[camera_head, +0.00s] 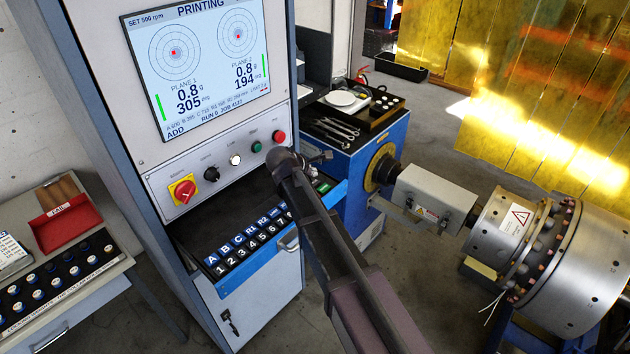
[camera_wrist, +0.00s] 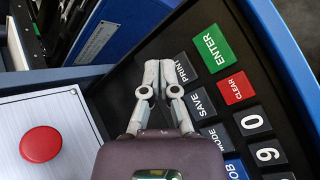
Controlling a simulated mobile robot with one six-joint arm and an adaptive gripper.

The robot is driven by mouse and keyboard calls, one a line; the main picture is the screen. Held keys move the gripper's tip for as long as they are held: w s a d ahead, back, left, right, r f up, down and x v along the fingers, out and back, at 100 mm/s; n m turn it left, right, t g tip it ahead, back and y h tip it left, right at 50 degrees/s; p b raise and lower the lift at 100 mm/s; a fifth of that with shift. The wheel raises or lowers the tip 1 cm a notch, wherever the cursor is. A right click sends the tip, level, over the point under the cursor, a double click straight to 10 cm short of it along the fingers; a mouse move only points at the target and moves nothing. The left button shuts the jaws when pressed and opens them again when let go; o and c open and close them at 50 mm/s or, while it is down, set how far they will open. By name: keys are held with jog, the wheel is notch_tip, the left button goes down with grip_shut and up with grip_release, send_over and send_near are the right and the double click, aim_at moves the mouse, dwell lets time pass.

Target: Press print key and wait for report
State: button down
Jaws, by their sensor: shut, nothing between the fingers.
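My gripper (camera_wrist: 158,70) is shut and empty in the wrist view. Its fingertips are at the dark PRINT key (camera_wrist: 186,68), covering its left part; I cannot tell whether they touch it. The SAVE key (camera_wrist: 203,102) lies just below. In the head view the keypad (camera_head: 240,247) sits on a blue-edged shelf, and my arm hides its right end. The monitor (camera_head: 203,68) shows the heading PRINTING, with plane 1 at 0.8 g, 305 deg and plane 2 at 0.8 g, 194 deg. No paper report is visible.
Beside PRINT are the green ENTER key (camera_wrist: 213,48) and red CLEAR key (camera_wrist: 237,88). A red button (camera_wrist: 40,143) is on the panel at left. The rotor (camera_head: 570,260) stands at right. A side table (camera_head: 75,300) with a red FAIL bin (camera_head: 65,222) is at left.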

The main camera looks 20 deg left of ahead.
jog(key=shift+r+p, duration=1.75)
jog(key=shift+r, duration=0.25)
jog(key=shift+d, duration=0.15)
jog(key=s+d+f+m+g+b, duration=0.1)
jog(key=d+f+m+g, duration=0.3)
jog(key=d, duration=0.8)
jog(key=s+d+f+m+g+b, duration=0.1)
jog(key=s+d+f+m+b, duration=0.1)
jog(key=d+m, duration=0.75)
jog(key=s+d+f+m+g+y+b, duration=0.1)
jog(key=s+d+m, duration=0.4)
jog(key=d, duration=0.6)
jog(key=s+d+f+m+g+y+b, duration=0.1)
jog(key=s+d+f+m, duration=0.3)
jog(key=s+d, duration=0.4)
jog(key=d+m+g, duration=0.1)
jog(key=d, duration=0.2)
jog(key=shift+s+d+f+g+y+b, duration=0.2)
jog(key=shift+s+g+y+b, duration=0.1)
jog(key=shift+g+b, duration=0.1)
jog(key=shift+a, duration=0.15)
